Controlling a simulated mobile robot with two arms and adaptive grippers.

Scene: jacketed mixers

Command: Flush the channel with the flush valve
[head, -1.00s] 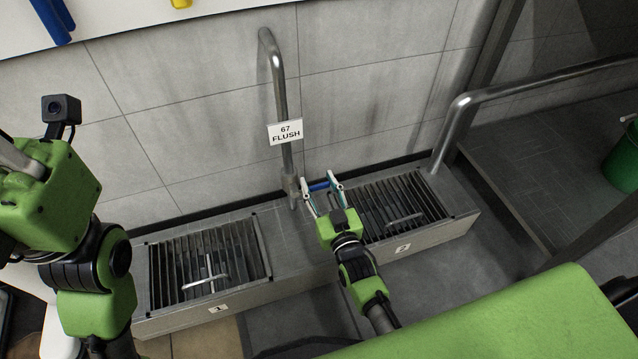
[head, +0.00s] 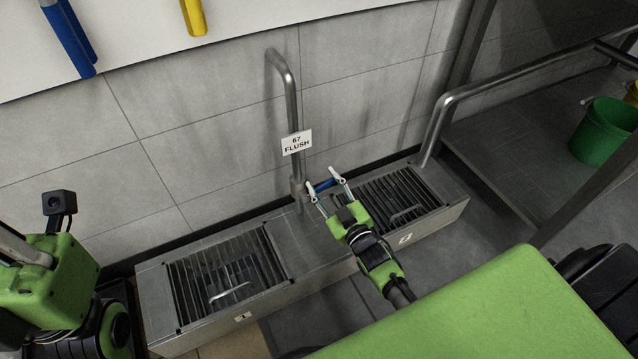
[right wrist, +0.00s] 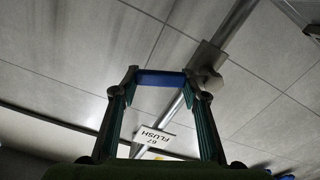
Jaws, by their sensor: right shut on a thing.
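The flush pipe (head: 291,100) is a grey metal tube with a hooked top against the tiled wall. A white sign (head: 297,142) on it reads "67 FLUSH". The valve body (head: 298,188) sits low on the pipe, with a blue handle (head: 324,185) to its right. My right gripper (head: 325,184) is shut on this handle, one finger at each end. The right wrist view shows the blue handle (right wrist: 161,79) spanning between the fingertips, beside the valve body (right wrist: 208,57). My left arm shows at the left edge; its gripper is outside the picture.
The channel (head: 310,245) runs along the wall, with a slatted grate 1 (head: 190,290) at left and grate 2 (head: 372,200) at right. A handrail (head: 480,92) and a green bucket (head: 603,132) stand at right. Blue and yellow items hang on the white board above.

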